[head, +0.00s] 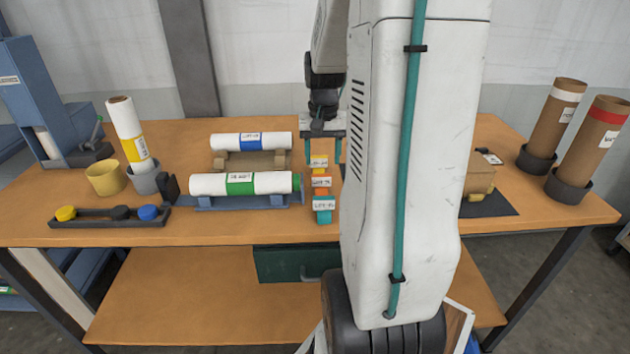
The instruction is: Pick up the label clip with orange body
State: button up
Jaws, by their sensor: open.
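The label clip with orange body (321,191) lies on the wooden table (290,222) near its middle, with a white label on it. It is the middle one of a short column of three clips. A yellow clip (319,167) lies just behind it and a teal clip (324,217) just in front. My gripper (323,158) points down with its two teal fingers apart, open and empty. In the picture it shows around and above the yellow clip, behind the orange one. Its exact height over the table is hard to tell.
Rolls with a green band (240,184) and a blue band (250,140) lie on cradles left of the clips. My arm hides the table to their right. A tray with coloured knobs (110,216) is at front left. Two brown tubes (590,140) stand at right.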

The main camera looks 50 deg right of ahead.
aim_at(321, 175)
notch_tip(321, 175, down, 7)
jog(key=shift+w+f, duration=0.1)
jog(key=c, duration=0.6)
